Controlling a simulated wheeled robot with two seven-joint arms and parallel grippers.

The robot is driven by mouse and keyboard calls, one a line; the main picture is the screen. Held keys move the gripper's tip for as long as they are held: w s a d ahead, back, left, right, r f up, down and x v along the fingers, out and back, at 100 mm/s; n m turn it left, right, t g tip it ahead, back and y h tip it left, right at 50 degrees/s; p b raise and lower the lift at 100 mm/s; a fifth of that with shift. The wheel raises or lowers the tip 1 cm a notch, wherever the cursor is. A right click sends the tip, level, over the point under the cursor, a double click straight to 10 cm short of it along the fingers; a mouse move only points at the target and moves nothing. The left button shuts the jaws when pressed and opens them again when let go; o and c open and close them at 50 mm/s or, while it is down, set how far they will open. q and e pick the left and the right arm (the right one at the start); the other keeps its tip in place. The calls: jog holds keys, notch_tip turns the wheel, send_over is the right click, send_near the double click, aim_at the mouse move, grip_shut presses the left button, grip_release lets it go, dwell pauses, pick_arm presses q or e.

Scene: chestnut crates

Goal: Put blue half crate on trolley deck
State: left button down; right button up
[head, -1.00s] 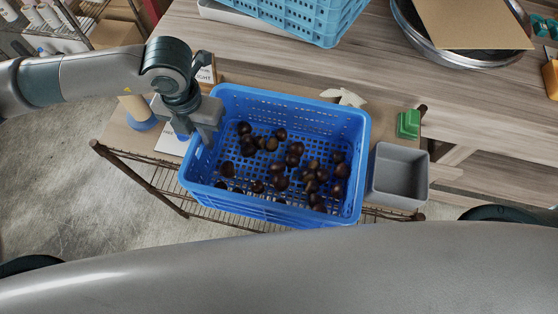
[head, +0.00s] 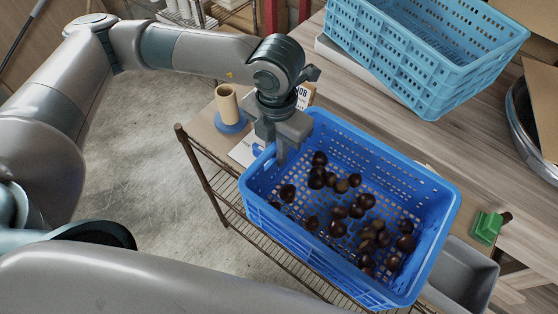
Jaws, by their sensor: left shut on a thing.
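The blue half crate (head: 262,206) holds several dark brown chestnuts (head: 368,238) and fills the middle of the head view. My left gripper (head: 284,150) is shut on the crate's upper left rim, with its wrist above. The crate is over a brown-framed trolley with a wooden deck (head: 208,128) and a wire shelf (head: 232,220) lower down. The crate hides much of the deck, and I cannot tell whether its base touches it. My right gripper is out of view.
A light blue crate (head: 440,62) stands on the wooden bench (head: 320,75) behind. A cardboard tube on a blue base (head: 228,108) stands on the deck by my gripper. A grey bin (head: 462,275) and a green block (head: 487,228) sit at right. Bare floor lies left.

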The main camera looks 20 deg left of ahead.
pick_arm(q)
notch_tip(320, 180, up, 5)
jog(key=shift+d+f+b, duration=0.1)
jog(key=shift+f+b, duration=0.05)
jog(key=shift+b, duration=0.6)
jog(key=shift+r, duration=0.75)
